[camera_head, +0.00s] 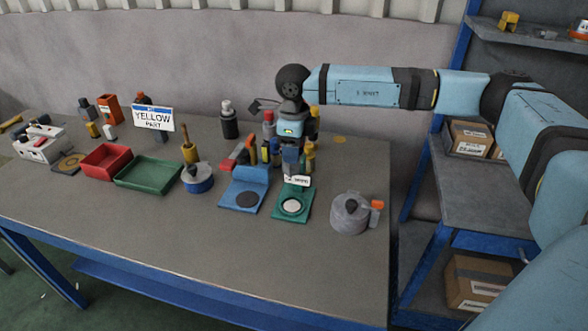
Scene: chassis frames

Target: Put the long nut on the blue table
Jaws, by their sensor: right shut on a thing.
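My right gripper (291,160) comes in from the right and points down over the middle of the table, just behind a green fixture with a white disc (293,205). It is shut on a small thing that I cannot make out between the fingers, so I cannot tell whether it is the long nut. I cannot pick out the long nut elsewhere either. A blue fixture (254,177) with a dark round spot stands left of the gripper. The grey-topped worktable (150,225) has a blue frame. My left gripper is not in view.
Upright tools and bottles crowd closely behind the gripper. A grey round pot (350,215) with an orange-tipped part stands at right. The front tabletop is clear.

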